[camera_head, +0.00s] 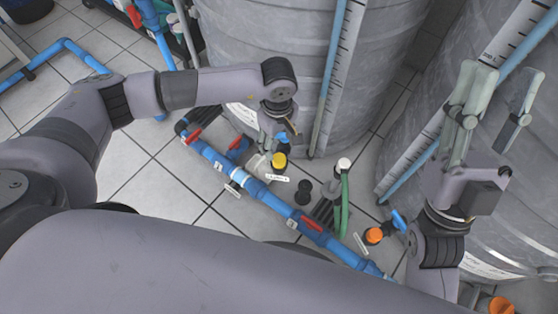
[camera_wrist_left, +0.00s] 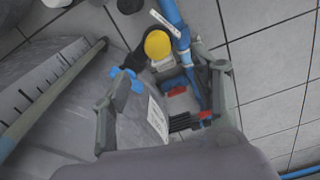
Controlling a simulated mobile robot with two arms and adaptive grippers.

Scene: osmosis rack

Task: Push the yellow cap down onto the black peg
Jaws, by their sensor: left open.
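The yellow cap (camera_head: 279,160) stands near the blue pipe, just below my left gripper in the head view. It shows as a round yellow top in the left wrist view (camera_wrist_left: 158,44), with a pale collar (camera_wrist_left: 163,64) beside it. A dark part shows just under the cap in the head view; I cannot tell how far the cap sits on the black peg. My left gripper (camera_wrist_left: 162,76) is open and empty, its fingers apart and pointing toward the cap without visible contact. My right gripper (camera_head: 506,84) is raised at the right, open and empty, far from the cap.
A blue pipe (camera_head: 262,193) with red valve handles runs across the floor close to the cap. Large grey tanks (camera_head: 295,50) stand behind. An orange cap (camera_head: 374,235), a green hose (camera_head: 345,205) and a white-topped fitting (camera_head: 344,164) lie to the right.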

